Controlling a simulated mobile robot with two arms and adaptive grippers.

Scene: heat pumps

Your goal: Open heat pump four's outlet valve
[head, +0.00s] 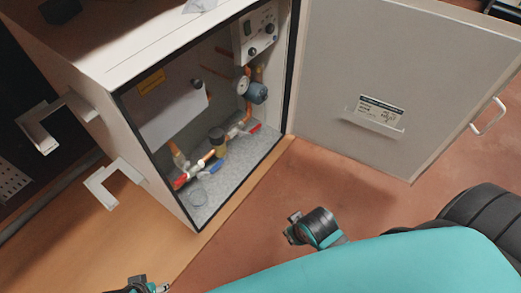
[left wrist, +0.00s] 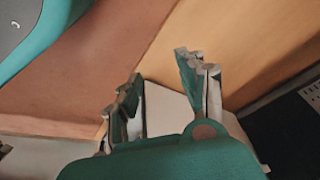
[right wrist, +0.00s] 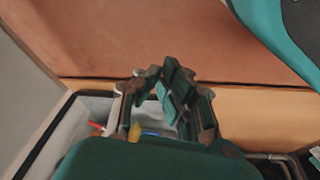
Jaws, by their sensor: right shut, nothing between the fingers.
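A white heat pump cabinet (head: 189,225) stands open in the head view; I cannot read a number on it. Inside, low down, are a red valve handle (head: 180,182) at the left, a blue handle (head: 215,168) and another red handle (head: 255,128) at the right. Which is the outlet valve I cannot tell. My right gripper (head: 291,230) is outside, in front of the opening, apart from the valves. In the right wrist view its fingers (right wrist: 165,98) are shut and empty, partly covering the pipes. My left gripper (left wrist: 160,95) is open and empty, low in front of the cabinet.
The cabinet door (head: 380,75) is swung wide to the right, with a handle (head: 488,116) at its edge. White brackets (head: 112,185) stick out from the left side. A gauge (head: 243,86) and a control panel (head: 256,35) are inside, higher up. The floor before the opening is clear.

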